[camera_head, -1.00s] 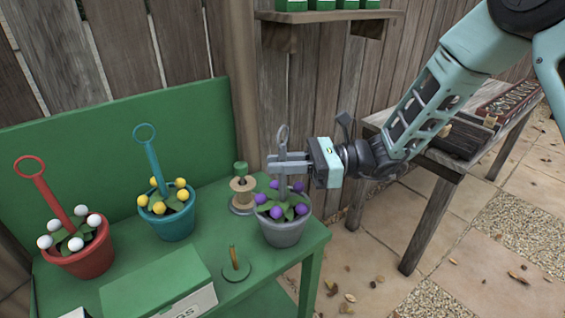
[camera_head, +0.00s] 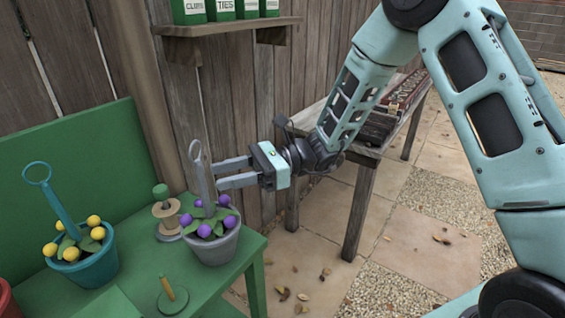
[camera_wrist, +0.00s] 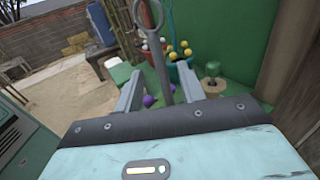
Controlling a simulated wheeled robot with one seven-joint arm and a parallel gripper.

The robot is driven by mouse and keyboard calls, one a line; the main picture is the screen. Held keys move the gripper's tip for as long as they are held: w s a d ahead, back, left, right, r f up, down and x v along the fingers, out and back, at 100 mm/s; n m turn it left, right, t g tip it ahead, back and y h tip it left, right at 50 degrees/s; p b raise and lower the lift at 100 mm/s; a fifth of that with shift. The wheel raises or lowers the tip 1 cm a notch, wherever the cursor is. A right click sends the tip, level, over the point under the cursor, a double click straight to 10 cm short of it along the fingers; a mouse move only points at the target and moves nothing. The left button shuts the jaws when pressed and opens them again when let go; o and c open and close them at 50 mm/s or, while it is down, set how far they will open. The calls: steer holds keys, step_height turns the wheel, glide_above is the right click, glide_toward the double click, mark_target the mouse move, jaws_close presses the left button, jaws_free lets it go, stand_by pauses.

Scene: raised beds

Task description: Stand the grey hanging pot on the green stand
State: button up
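The grey hanging pot (camera_head: 212,245), with purple flowers and a long handle ending in a ring, stands upright near the right end of the green stand (camera_head: 140,262), a bench-like top with a tall green back. My gripper (camera_head: 215,174) is open at the height of the handle. Its fingertips point left, just right of the handle, and seem clear of it. In the wrist view, the handle (camera_wrist: 161,58) rises between and beyond the two spread fingers (camera_wrist: 158,88). The pot's body is mostly hidden there behind my gripper.
A teal pot (camera_head: 88,265) with yellow flowers stands left on the stand, with a red pot cut off at the edge. A spool (camera_head: 167,218) stands close behind the grey pot; a small peg on a disc (camera_head: 172,297) is in front. A wooden table (camera_head: 340,150) stands right.

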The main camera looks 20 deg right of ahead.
steer(key=d, duration=1.2)
steer(key=s+a+r+n+g+h+p, duration=0.1)
steer(key=s+a+n+g+h, duration=0.3)
steer(key=s, duration=0.3)
steer(key=s+a+n+g+h, duration=0.2)
steer(key=s+a+n+h, duration=0.25)
steer(key=s, duration=0.25)
steer(key=s+d+n+t+h+p, duration=0.2)
steer(key=s+n+t+h, duration=0.5)
steer(key=n, duration=0.9)
steer(key=s+d+h, duration=0.1)
steer(key=s+h, duration=0.1)
steer(key=s, duration=0.1)
steer(key=shift+s+r+n+p, duration=0.25)
steer(key=shift+r+n+p, duration=0.05)
steer(key=shift+r+n, duration=0.1)
steer(key=shift+d, duration=0.15)
